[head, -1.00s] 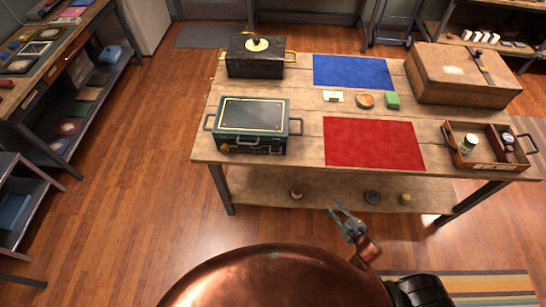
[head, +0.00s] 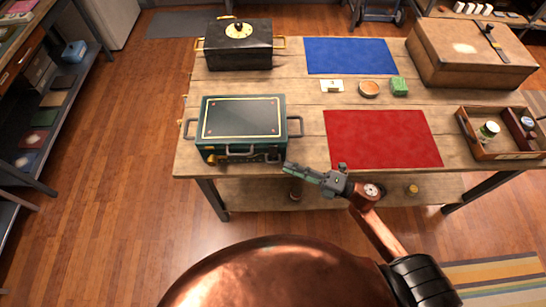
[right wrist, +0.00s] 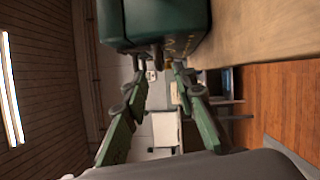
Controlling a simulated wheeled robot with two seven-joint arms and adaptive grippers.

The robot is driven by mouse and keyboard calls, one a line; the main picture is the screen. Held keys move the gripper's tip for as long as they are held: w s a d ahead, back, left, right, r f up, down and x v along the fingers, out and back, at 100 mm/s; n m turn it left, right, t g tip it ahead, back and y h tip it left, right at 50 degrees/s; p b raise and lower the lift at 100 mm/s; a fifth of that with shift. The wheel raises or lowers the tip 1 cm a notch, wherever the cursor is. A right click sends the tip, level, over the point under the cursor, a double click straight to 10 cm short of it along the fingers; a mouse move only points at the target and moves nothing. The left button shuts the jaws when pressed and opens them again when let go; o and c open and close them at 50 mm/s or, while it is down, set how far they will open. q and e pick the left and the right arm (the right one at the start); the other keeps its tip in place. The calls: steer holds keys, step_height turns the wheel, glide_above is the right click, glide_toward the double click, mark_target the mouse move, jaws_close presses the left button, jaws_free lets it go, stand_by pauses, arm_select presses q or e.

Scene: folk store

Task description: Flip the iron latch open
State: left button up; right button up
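A dark green box (head: 242,118) with a yellow-lined lid stands at the table's front left, with its lid down. Its front carries a grey handle (head: 240,154) and small fittings, too small in the head view to tell an iron latch for certain. My right gripper (head: 288,169) is just right of the box's front face, near the table's front edge. In the right wrist view my right gripper (right wrist: 160,80) has its two green fingers apart, with nothing seen held between them. The green box (right wrist: 165,22) fills the top there, its front fittings close to the fingertips. My left gripper is not in view.
A black box (head: 238,50) stands behind the green one. A blue mat (head: 350,56), a red mat (head: 380,138), a small bowl (head: 369,89) and a green block (head: 399,87) lie rightward. A wooden chest (head: 470,58) and an open tray (head: 483,152) occupy the right end.

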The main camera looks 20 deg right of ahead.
mark_target(274, 162)
steer(key=x, duration=0.5)
steer(key=shift+w+a, duration=0.1)
steer(key=shift+a, duration=0.2)
steer(key=shift+w+a, duration=0.15)
steer(key=shift+a, duration=0.05)
steer(key=shift+w+a, duration=0.1)
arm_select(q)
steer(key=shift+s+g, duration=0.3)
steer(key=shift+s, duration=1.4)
arm_select(e)
jaws_close()
